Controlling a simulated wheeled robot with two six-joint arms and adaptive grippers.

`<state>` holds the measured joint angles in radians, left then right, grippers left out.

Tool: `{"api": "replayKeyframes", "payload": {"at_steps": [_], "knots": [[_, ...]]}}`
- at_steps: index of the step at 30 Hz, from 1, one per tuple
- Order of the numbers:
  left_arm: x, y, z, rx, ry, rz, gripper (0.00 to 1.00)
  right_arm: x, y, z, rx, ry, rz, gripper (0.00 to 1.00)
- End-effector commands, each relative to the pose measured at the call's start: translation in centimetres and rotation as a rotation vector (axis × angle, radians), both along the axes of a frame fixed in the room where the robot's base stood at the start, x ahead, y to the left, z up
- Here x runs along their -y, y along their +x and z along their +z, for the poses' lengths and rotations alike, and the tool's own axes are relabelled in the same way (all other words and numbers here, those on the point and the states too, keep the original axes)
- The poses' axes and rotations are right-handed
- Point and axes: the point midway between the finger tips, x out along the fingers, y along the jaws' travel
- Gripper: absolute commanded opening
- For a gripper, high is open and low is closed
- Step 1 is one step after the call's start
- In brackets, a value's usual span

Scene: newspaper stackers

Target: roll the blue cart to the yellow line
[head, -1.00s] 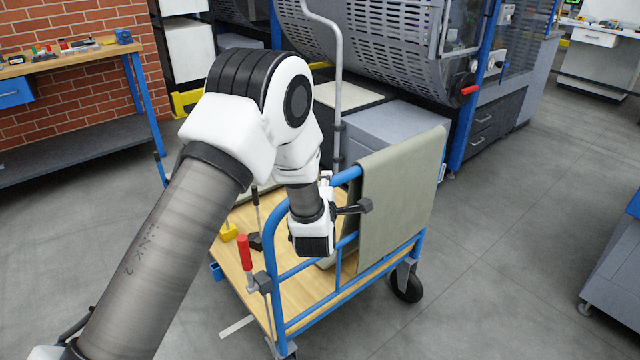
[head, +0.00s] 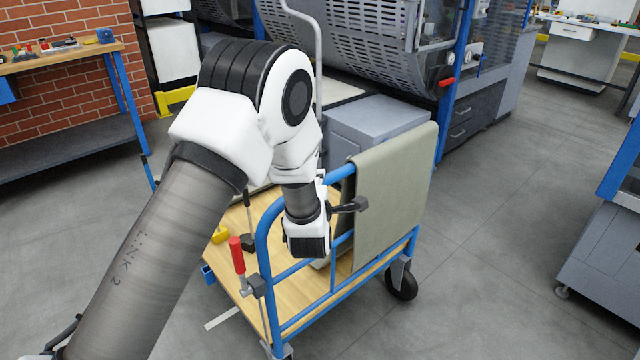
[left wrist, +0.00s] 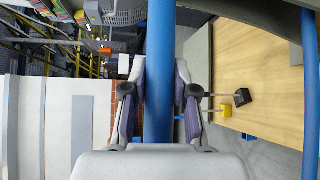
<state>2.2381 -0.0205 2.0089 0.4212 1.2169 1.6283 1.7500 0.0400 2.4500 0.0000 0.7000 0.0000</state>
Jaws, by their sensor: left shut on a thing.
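The blue cart (head: 268,262) stands in front of me, with a blue tube frame and a light wood deck. A grey-green cloth or panel (head: 395,195) hangs over the right part of its handle. My left gripper (head: 326,186) is at the top rail of the handle, left of the cloth. In the left wrist view its fingers (left wrist: 160,100) close around the blue tube (left wrist: 160,60). The arm hides part of the deck and rail. I cannot make out a yellow line on the floor. My right gripper is not in view.
A red-handled clamp (head: 237,255) is on the cart's near left side. A large grey machine (head: 375,50) stands behind the cart. A workbench (head: 60,60) is at the left, and a grey cabinet (head: 605,260) is at the right. The floor between cart and cabinet is clear.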

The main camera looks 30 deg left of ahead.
Motion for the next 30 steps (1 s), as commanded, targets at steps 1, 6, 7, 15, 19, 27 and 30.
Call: {"api": "replayKeyframes", "payload": {"at_steps": [1,6,7,15,19,27,30], "knots": [[0.0,-0.1,-0.2,-0.004,-0.001,0.000,0.00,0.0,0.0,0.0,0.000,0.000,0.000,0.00],[0.0,0.0,-0.1,-0.002,-0.001,0.001,0.54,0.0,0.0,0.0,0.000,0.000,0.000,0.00],[0.0,0.0,-0.1,-0.002,-0.001,0.001,0.54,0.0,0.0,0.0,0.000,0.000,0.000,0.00],[0.2,-0.5,0.0,-0.001,0.000,0.000,0.54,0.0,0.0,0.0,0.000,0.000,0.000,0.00],[1.1,-2.5,0.3,-0.003,0.001,-0.003,0.54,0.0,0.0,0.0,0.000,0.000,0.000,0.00],[3.6,-8.7,1.3,-0.003,0.006,-0.004,0.54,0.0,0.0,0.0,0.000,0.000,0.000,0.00],[4.2,-10.2,1.4,-0.005,0.004,-0.003,0.54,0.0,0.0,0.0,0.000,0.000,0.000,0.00]]}}
